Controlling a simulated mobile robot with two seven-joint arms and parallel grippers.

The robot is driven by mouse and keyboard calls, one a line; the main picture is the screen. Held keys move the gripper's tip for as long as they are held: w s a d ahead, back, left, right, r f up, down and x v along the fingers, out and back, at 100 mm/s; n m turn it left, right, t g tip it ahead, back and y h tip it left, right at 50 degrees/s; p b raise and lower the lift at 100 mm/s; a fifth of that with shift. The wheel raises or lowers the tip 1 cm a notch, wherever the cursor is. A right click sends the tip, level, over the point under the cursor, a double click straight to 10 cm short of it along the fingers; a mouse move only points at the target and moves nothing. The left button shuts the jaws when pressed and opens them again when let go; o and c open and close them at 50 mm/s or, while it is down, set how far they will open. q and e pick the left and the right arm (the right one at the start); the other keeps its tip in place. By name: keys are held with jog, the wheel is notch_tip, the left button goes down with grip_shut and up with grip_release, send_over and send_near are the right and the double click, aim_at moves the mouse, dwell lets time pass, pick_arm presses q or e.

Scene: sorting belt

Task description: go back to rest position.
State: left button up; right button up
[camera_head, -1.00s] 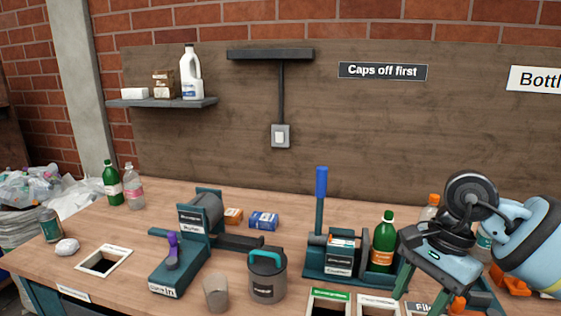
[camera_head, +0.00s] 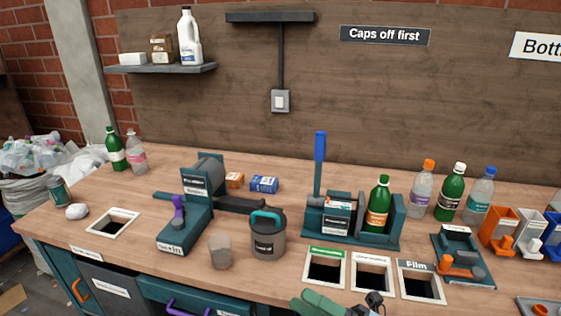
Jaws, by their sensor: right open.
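My right gripper (camera_head: 314,303) shows at the bottom edge of the head view, in front of the square bench openings. Its green fingers are open, and I see nothing between them. Most of this gripper and its arm is cut off by the frame. My left gripper is not in view.
A wooden bench (camera_head: 130,254) carries a lever press holding a green bottle (camera_head: 377,208), a lidded grey pot (camera_head: 268,241), a grey cup (camera_head: 220,252) and a purple-handled device (camera_head: 185,237). Several bottles stand at the right, near orange, white and blue holders. Labelled square openings line the front.

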jog(key=s+d+f+m+t+h, duration=0.2)
jog(key=d+f+m+t+h, duration=0.25)
jog(key=f+m+h, duration=0.5)
jog(key=s+d+f+m+t+h, duration=0.2)
jog(key=d+f+m+t+h, duration=0.4)
jog(key=m, duration=0.7)
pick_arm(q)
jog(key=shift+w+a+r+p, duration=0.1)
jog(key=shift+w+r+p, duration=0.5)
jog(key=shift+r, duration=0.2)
pick_arm(e)
jog(key=s+d+f+m+g+h, duration=0.1)
jog(key=s+d+f+m+g, duration=0.1)
jog(key=s+f+m+g, duration=0.3)
jog(key=s+d+f+m+g+h, duration=0.2)
jog(key=s+f+m+g, duration=0.2)
jog(key=s+f, duration=0.7)
jog(key=s, duration=0.2)
jog(key=shift+s+d+m+g, duration=0.3)
jog(key=shift+d+m+g, duration=0.05)
